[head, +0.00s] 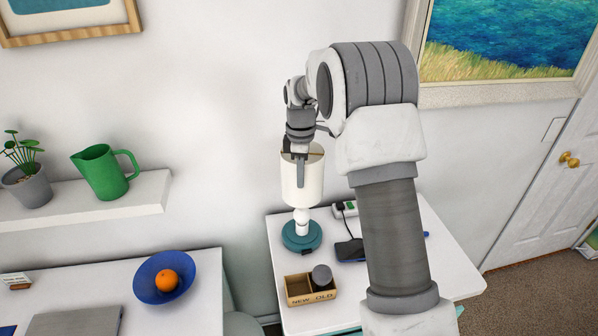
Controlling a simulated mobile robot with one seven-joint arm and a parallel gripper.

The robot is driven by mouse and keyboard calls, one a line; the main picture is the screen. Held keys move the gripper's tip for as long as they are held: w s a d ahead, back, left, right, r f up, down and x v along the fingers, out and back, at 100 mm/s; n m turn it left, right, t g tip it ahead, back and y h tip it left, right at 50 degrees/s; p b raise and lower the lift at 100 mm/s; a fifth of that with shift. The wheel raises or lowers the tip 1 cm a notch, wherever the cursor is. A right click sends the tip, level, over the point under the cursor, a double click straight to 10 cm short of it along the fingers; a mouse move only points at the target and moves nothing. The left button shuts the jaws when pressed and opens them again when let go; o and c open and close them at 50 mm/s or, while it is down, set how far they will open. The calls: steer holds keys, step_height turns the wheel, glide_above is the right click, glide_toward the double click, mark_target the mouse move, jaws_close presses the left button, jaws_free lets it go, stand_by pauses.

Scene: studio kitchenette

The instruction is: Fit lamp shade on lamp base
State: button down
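The lamp shade (313,187) is a white cylinder, upright, directly above the lamp base (301,236). The base has a round teal foot and a white, rounded stem, and stands on the white side table. The stem shows just below the shade's lower edge; its top is hidden, so I cannot tell whether the shade rests on it. My gripper (301,166) points down at the shade's top rim. One grey finger overlaps the shade's near outer wall; the other finger is hidden, so its grip cannot be told.
The side table (446,262) also holds a wooden box (300,299) marked NEW and OLD with a grey cylinder (322,277), a dark device (350,250) and a power strip (345,208). A shelf with a green pitcher (103,174) and a desk with a blue bowl (150,291) are left.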

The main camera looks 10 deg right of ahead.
mark_target(301, 205)
steer(key=shift+f+b, duration=1.55)
steer(key=shift+f, duration=1.1)
steer(key=shift+f+b, duration=0.8)
steer(key=shift+f, duration=0.45)
steer(key=shift+f+b, duration=0.75)
steer(key=shift+f, duration=0.35)
steer(key=shift+f+b, duration=0.85)
steer(key=shift+f, duration=0.5)
